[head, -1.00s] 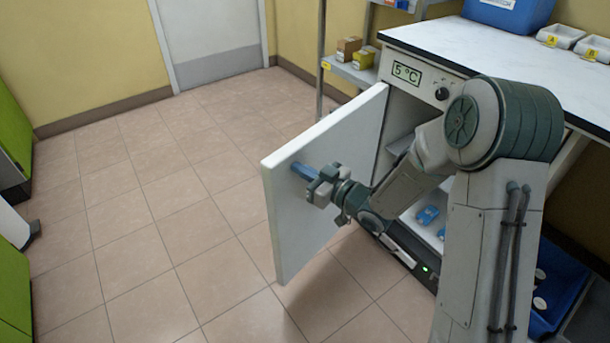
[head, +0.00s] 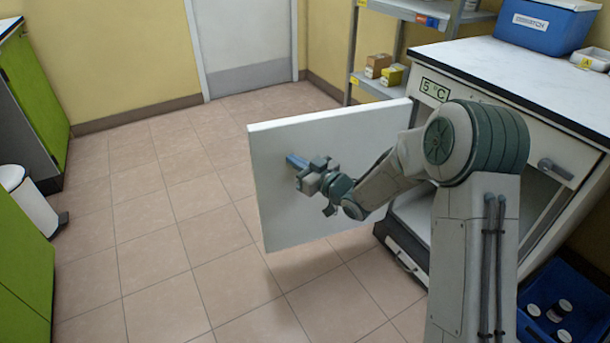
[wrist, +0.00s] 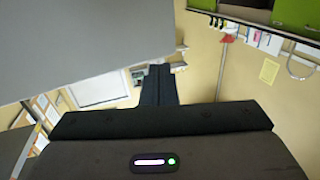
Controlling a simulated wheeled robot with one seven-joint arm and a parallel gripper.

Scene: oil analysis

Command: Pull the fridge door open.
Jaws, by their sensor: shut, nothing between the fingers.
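The white fridge door (head: 330,185) stands wide open in the head view, its inner face toward me. It is hinged at the fridge front, just below the 5 °C display. The fridge (head: 405,222) is under the worktop, its inside mostly hidden by my arm. My gripper (head: 297,162) is at the inner face of the door, near its free edge. Its blue fingers are shut and empty; I cannot tell whether they touch the door. In the wrist view the dark closed fingers (wrist: 158,85) point ahead, and the grey door (wrist: 80,45) fills the upper left.
The tiled floor left of the door is clear. A white bin (head: 30,200) and green cabinets (head: 25,265) stand at the far left. A shelf with boxes (head: 378,65) is behind the door. A blue crate with jars (head: 560,310) sits on the floor at right.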

